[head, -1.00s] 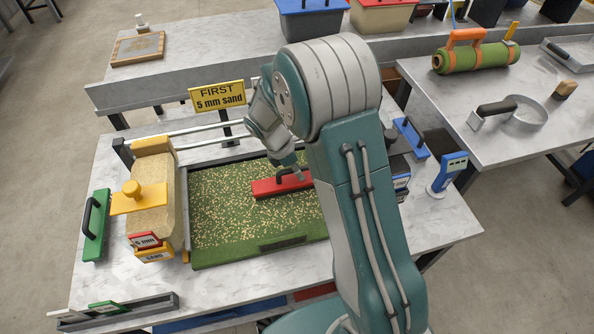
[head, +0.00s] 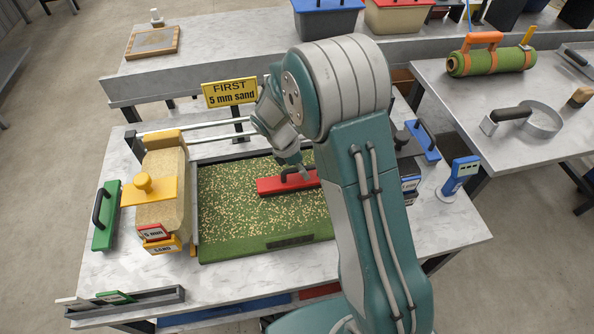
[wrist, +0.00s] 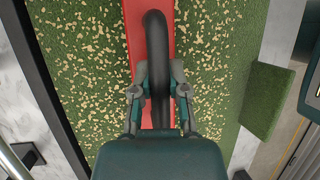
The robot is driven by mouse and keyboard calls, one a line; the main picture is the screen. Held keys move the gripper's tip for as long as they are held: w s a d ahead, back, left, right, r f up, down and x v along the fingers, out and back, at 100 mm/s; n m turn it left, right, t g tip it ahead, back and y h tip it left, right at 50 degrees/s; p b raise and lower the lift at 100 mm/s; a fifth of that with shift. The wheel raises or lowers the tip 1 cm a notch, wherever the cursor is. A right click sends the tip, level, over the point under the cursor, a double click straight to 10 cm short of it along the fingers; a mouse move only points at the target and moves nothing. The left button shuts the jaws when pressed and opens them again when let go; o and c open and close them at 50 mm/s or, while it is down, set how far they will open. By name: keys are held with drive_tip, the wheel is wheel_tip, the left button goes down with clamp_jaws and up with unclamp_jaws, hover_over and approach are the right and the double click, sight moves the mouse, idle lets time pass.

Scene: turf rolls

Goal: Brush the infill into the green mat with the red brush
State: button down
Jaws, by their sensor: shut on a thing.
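The green mat (head: 235,232) lies in a dark-edged tray on the near table, with pale infill grains scattered thickly over its left and middle. The red brush (head: 272,186) lies flat on the mat, right of its middle, toward the far side. My gripper (wrist: 159,92) is shut on the brush's black handle (wrist: 156,40), with a finger on each side in the wrist view. In the wrist view grains lie on both sides of the red brush body (wrist: 134,60). My arm hides the mat's right part in the head view.
A yellow sand hopper (head: 163,205) stands at the mat's left edge, with a green-backed brush (head: 106,215) beyond it. A yellow sign (head: 230,93) reads "FIRST 5 mm sand". A blue brush (head: 423,141) and a blue gauge (head: 460,176) stand right of my arm.

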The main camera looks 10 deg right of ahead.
drive_tip(key=shift+d, duration=0.65)
drive_tip(key=shift+w+a, duration=1.25)
drive_tip(key=shift+a, duration=1.4)
drive_tip(key=shift+w+a, duration=1.25)
drive_tip(key=shift+a, duration=1.45)
drive_tip(key=shift+w+a, duration=1.25)
drive_tip(key=shift+a, duration=1.4)
drive_tip(key=shift+d, duration=0.15)
drive_tip(key=shift+d, duration=1.55)
